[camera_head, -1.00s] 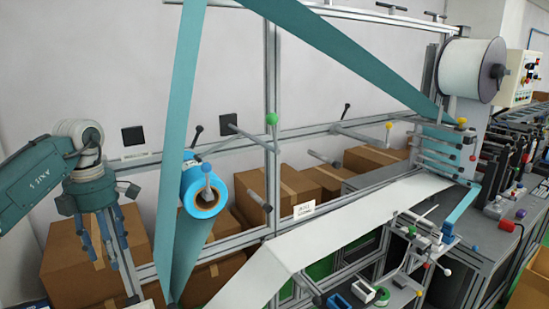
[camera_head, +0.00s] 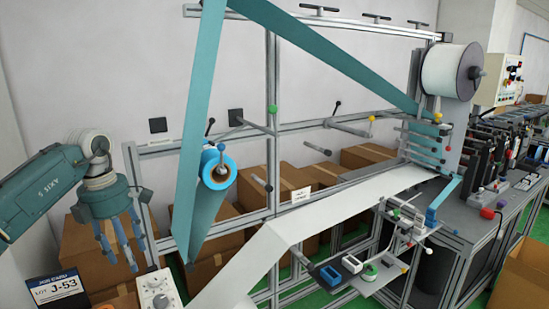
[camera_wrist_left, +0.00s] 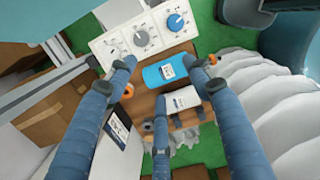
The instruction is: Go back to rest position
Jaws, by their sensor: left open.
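My left gripper (camera_head: 120,243) hangs at the left of the head view, fingers pointing down and spread apart. It is open and holds nothing that I can see. In the left wrist view its blue fingers (camera_wrist_left: 158,95) reach over a small brown surface with a blue item (camera_wrist_left: 166,71) and a white labelled item (camera_wrist_left: 181,101), both appearing below the fingers. My right gripper is not in view.
A metal frame carries a blue roll (camera_head: 217,172), a teal web and a white spool (camera_head: 450,70). Cardboard boxes (camera_head: 205,268) stand behind it.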

